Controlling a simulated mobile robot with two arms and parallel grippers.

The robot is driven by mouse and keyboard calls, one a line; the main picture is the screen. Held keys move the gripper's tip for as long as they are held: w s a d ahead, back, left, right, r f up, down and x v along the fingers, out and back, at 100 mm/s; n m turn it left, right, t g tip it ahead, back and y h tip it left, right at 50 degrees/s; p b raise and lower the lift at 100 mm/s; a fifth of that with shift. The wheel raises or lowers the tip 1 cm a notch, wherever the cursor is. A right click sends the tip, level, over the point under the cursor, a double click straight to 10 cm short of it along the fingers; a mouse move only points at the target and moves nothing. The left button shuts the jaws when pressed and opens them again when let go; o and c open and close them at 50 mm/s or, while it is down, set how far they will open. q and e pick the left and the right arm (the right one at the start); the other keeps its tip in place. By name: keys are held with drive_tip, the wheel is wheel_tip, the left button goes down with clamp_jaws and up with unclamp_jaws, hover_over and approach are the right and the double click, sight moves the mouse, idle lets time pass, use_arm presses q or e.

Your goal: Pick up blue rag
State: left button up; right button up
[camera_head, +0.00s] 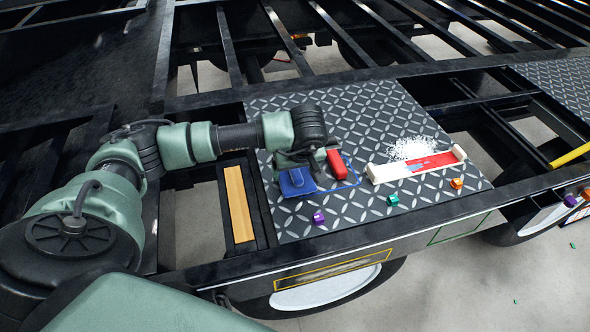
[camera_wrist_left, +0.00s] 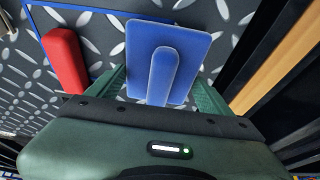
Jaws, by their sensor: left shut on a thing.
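The blue rag (camera_head: 297,183) looks like a flat, stiff blue rectangle with a raised handle-like ridge down its middle. It is at the left part of the diamond-patterned metal plate (camera_head: 385,105). My left gripper (camera_head: 300,160) reaches in from the left and is shut on it. In the left wrist view the blue rag (camera_wrist_left: 190,48) shows between the two green fingers, which hold the ridge's near end. Whether the rag touches the plate or is just above it, I cannot tell. My right gripper is not in view.
A red block (camera_head: 337,163) lies close right of the gripper, inside a blue outline. A white-and-red long piece (camera_head: 415,167) lies further right, with white bits (camera_head: 408,149) behind it. Small purple (camera_head: 318,218), green (camera_head: 392,200) and orange (camera_head: 456,183) pieces lie near the front edge.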

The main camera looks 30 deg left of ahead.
use_arm(q)
wheel_tip(320, 180, up, 20)
drive_tip(key=b, duration=0.2)
drive_tip(key=shift+f, duration=0.1)
